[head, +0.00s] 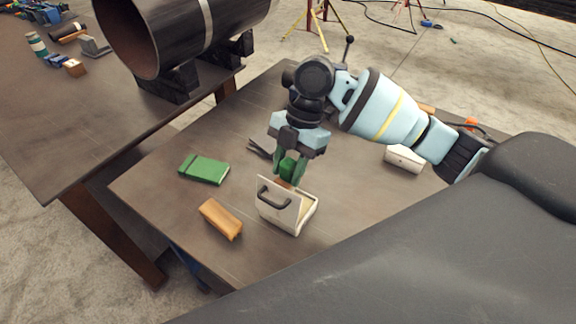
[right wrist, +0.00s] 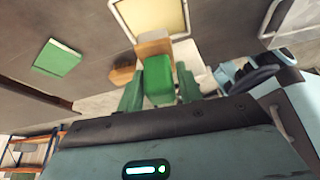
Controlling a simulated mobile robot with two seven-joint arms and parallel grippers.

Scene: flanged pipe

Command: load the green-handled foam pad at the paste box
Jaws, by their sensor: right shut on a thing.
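My right gripper (head: 289,177) is shut on the green handle (head: 288,166) of the foam pad, with its fingers pointing down. In the right wrist view the green handle (right wrist: 158,80) sits between the two green fingers, and the tan pad (right wrist: 153,47) shows beyond it. The paste box (head: 302,221) is white, and an upright panel with a dark handle stands at its front left. The pad is at the box's far edge, partly hidden by this panel. The box's pale yellow inside (right wrist: 152,14) shows in the right wrist view. I cannot tell whether pad and paste touch. My left gripper is out of view.
A green box (head: 204,169) and an orange-brown block (head: 221,218) lie left of the paste box on the table (head: 150,190). A white box (head: 403,158) lies to the right, near my right arm. A large pipe (head: 175,30) rests on another table behind.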

